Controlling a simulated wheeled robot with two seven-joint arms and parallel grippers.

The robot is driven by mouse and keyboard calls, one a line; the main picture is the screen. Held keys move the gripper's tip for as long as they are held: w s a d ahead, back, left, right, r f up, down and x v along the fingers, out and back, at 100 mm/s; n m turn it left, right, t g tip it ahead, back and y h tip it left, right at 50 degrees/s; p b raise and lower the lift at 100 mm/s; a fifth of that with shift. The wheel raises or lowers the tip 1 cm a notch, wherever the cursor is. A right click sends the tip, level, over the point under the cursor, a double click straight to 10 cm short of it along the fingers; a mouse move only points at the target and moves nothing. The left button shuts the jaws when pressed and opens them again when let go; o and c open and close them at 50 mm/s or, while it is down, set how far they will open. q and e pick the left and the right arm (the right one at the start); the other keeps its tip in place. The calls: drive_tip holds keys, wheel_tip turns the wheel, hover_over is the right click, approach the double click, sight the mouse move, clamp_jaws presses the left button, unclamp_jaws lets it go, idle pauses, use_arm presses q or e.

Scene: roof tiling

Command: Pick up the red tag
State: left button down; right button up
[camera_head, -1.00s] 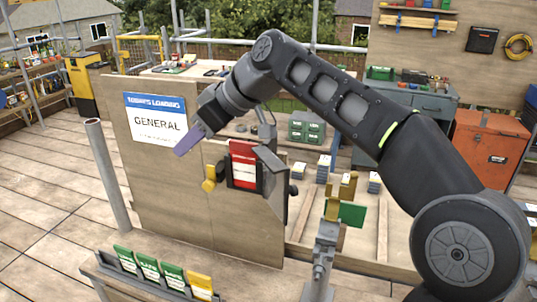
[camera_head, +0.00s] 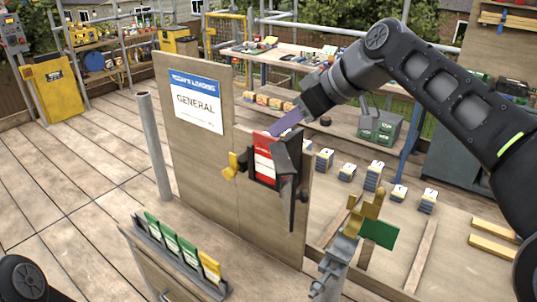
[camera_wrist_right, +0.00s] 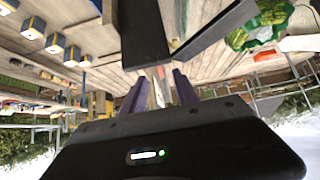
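The red tag (camera_head: 264,158), with white label areas, stands in a dark holder (camera_head: 284,175) on the wooden board in the head view. My right gripper (camera_head: 278,130) has purple fingers and reaches in from the upper right, its tips close to the tag's top edge. In the right wrist view the two purple fingers (camera_wrist_right: 159,82) are apart, with a narrow pale and reddish strip between them, perhaps the tag. I cannot tell whether they touch it. My left gripper is not in view.
A rack (camera_head: 160,250) of several green tags and a yellow one stands in front. A green plate (camera_head: 380,233) is on a post at right. A metal pole (camera_head: 155,145) stands left.

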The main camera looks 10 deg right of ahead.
sight(268, 136)
drive_tip(key=shift+x, duration=1.3)
drive_tip(key=shift+w+a+f+p, duration=0.15)
drive_tip(key=shift+w+f+p, duration=0.05)
drive_tip(key=shift+f+p, duration=0.1)
drive_tip(key=p+x, duration=0.1)
drive_tip(key=x, duration=0.2)
drive_tip(key=shift+w+a+f, duration=0.3)
drive_tip(key=shift+w+f, duration=0.1)
drive_tip(key=shift+f, duration=0.05)
drive_tip(key=shift+c, duration=0.4)
clamp_jaws()
